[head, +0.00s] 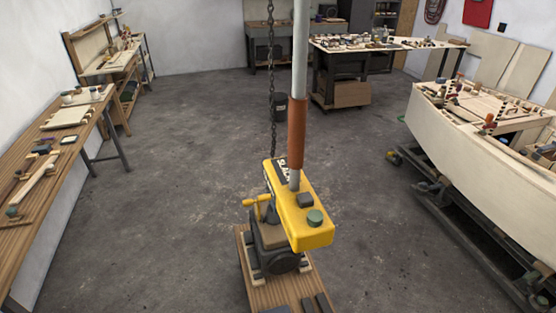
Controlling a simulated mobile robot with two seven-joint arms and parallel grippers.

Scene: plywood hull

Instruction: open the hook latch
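No hook or hook latch can be made out in the head view. A yellow box (304,226) with a dark button and a green button hangs in the middle, at the lower end of a pale pole with an orange-brown sleeve (297,133). A dark chain (271,75) hangs just left of the pole; its lower end is hidden behind the yellow box. Below is a dark grey machine (274,262) with a yellow handle (257,206), partly covered by the box. Neither of my grippers is in view.
The machine stands on a wooden board (258,294). A plywood hull (462,150) on a dark cradle stands at right. Workbenches (22,180) line the left wall, and a cluttered table (345,60) stands at the back. The grey floor (165,185) between is clear.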

